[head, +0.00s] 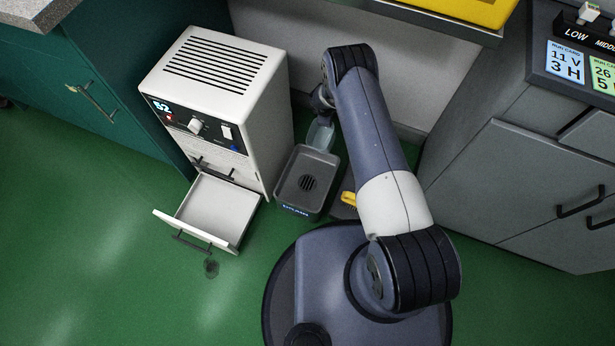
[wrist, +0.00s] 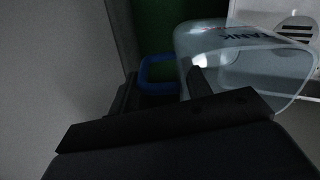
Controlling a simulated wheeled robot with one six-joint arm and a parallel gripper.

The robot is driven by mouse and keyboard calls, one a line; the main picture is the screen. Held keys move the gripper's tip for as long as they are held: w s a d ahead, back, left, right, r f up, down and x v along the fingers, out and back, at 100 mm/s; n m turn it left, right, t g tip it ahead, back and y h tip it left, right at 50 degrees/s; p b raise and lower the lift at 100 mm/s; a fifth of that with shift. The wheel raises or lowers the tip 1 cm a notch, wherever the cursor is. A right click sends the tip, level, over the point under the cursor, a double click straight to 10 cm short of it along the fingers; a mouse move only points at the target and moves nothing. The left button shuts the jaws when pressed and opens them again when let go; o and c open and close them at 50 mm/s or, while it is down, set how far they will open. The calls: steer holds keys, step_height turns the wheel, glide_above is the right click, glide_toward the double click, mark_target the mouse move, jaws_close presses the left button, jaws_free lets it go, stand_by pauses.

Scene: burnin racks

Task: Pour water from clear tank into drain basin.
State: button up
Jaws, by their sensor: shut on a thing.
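The clear tank (head: 320,135) is at the back edge of the grey drain basin (head: 281,183), which stands on the floor and has a round slotted grate. In the wrist view the tank (wrist: 250,65) is large, with dark TANK lettering and a blue handle (wrist: 158,62). My gripper (wrist: 165,88) is shut on that handle. In the head view my arm partly hides the gripper and tank. I cannot tell the tank's exact tilt or its water level. A round slotted grate, seemingly the basin's (wrist: 298,28), shows beside the tank.
A white appliance (head: 215,65) stands left of the basin, its lower drawer (head: 215,210) pulled open. A small dark spot (head: 211,268) marks the green floor. A yellow-handled item (head: 348,198) lies right of the basin. Grey cabinets (head: 500,180) stand right; a teal cabinet (head: 90,70) stands left.

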steer(key=shift+w+d+f+g+b, duration=0.15)
steer(key=shift+w+f+g+b, duration=0.35)
steer(key=shift+b, duration=0.75)
steer(key=b, duration=0.2)
steer(key=w+g+b, duration=0.1)
steer(key=b, duration=0.1)
steer(key=w+f+y+b, duration=0.1)
steer(key=shift+d+b, duration=0.25)
steer(key=shift+b, duration=0.15)
steer(key=f+g+b, duration=0.1)
steer(key=b, duration=0.2)
steer(key=w+b, duration=0.1)
steer(key=b, duration=0.3)
steer(key=shift+w+d+f+g+y, duration=0.1)
steer(key=shift+d+f+g+y, duration=0.2)
steer(key=shift+f+g, duration=0.1)
steer(key=shift+w+b, duration=0.1)
steer(key=shift+b, duration=0.55)
